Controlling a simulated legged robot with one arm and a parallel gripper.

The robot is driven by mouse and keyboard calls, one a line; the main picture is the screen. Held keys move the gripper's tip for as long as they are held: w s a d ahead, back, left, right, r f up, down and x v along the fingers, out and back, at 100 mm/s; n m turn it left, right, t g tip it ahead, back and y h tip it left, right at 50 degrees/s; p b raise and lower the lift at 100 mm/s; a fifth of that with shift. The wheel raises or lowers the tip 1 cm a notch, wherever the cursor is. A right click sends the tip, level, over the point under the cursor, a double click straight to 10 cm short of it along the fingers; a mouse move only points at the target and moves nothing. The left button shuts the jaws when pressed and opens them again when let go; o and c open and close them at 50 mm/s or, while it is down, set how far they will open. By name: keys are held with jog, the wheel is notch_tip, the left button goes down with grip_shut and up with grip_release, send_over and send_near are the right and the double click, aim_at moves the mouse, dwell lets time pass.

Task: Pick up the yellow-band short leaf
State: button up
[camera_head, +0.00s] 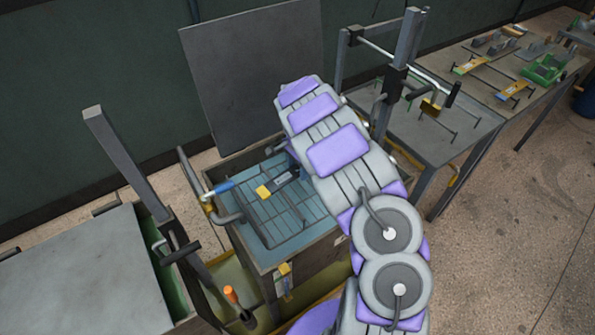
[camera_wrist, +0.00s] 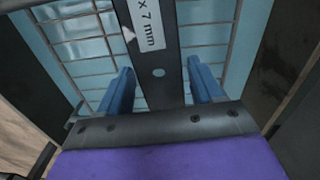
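The yellow-band short leaf (camera_head: 263,191) lies over the wire grid of the blue tank, its yellow end toward the left and its dark part running under my arm. In the wrist view the leaf (camera_wrist: 171,97) is a dark flat bar with a round hole and a white label ending in "x 7 mm"; its yellow band is out of that view. My gripper (camera_wrist: 162,82) is open, with its two blue fingers on either side of the bar and visible gaps to both. I cannot tell the fingers' height relative to the leaf.
The blue tank (camera_head: 262,262) has a raised lid (camera_head: 258,70) behind it and a blue-handled tool (camera_head: 220,188) at its left rim. A post stand (camera_head: 397,75) rises close to the right of my arm. Benches with more leaves stand further right.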

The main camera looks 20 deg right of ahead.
jog(key=c, duration=1.1)
jog(key=shift+a+r, duration=0.1)
